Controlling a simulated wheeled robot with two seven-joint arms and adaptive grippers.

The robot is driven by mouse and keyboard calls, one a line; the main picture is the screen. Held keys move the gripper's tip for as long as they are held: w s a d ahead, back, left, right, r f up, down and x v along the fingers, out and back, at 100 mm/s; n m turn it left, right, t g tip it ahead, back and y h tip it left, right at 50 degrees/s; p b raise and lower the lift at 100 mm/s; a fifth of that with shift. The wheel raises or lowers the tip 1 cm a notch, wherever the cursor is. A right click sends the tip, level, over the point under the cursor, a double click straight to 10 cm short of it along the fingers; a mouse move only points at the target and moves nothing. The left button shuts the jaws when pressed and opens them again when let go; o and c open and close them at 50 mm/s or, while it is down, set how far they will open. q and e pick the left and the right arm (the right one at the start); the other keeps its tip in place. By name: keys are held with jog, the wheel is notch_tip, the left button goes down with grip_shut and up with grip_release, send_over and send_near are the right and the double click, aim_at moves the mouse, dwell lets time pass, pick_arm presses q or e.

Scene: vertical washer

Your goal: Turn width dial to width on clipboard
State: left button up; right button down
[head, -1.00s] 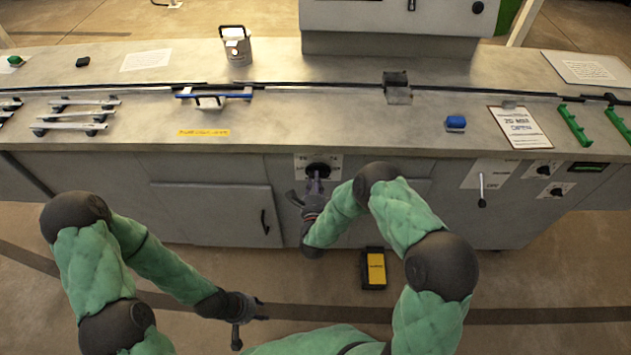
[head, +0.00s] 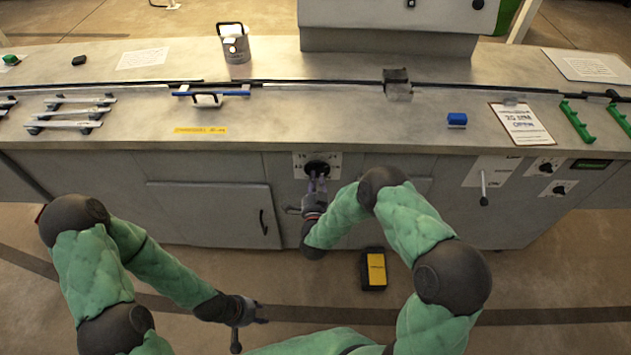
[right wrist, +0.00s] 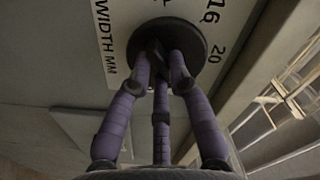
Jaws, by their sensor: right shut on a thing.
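The width dial (head: 317,169) is a black round knob on a white plate on the front of the bench. In the right wrist view the dial (right wrist: 184,38) sits on the plate marked "WIDTH MM", with 16 and 20 readable. My right gripper (head: 317,182) is shut on the dial's middle; its purple fingers (right wrist: 160,65) meet there and hide its pointer. The clipboard (head: 521,124) lies on the bench top at the right, its writing too small to read surely. My left gripper (head: 258,311) hangs low at the left, away from the bench; its finger opening is unclear.
A blue block (head: 457,120) lies left of the clipboard. Green racks (head: 575,121) are right of it. A lever (head: 483,188) and two more dials (head: 544,166) are on the bench front. A black and yellow box (head: 374,269) stands on the floor.

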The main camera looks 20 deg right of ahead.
jog(key=n, duration=1)
jog(key=shift+s+d+b, duration=0.1)
jog(key=shift+d+b, duration=0.2)
jog(key=shift+b, duration=0.05)
dwell(0.3)
jog(key=c, duration=1.1)
grip_release()
jog(key=shift+c, duration=0.2)
jog(key=v, duration=1.2)
